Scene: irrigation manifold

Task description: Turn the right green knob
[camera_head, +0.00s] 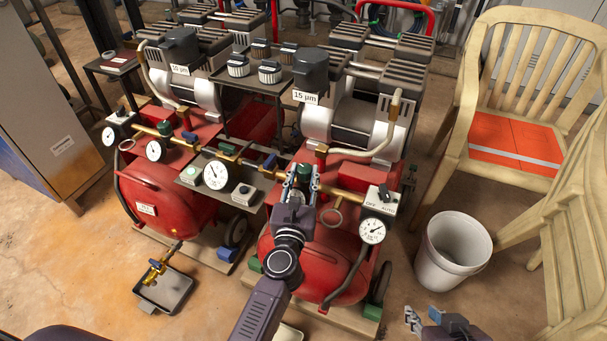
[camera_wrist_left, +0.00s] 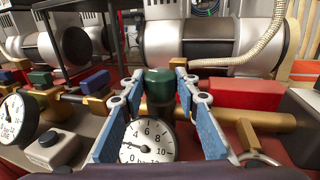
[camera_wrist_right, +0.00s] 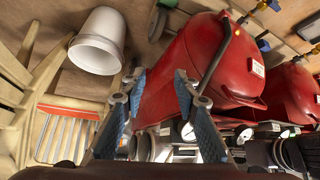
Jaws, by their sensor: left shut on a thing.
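The right green knob (camera_head: 304,172) is a dark green cap on the brass line of the right red compressor. It also shows in the left wrist view (camera_wrist_left: 160,85). My left gripper (camera_head: 298,179) has one blue-padded finger on each side of this knob and is shut on it. A white gauge (camera_wrist_left: 147,140) sits just below the knob. The left green knob (camera_wrist_left: 40,79) stands further left on the brass line. My right gripper (camera_head: 424,315) is open and empty, low at the right, apart from the machines.
A white bucket (camera_head: 452,251) and cream plastic chairs (camera_head: 530,50) stand to the right. A gauge (camera_head: 372,230) and a switch box (camera_head: 381,199) are right of the left gripper. A metal tray (camera_head: 174,291) lies on the floor at left.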

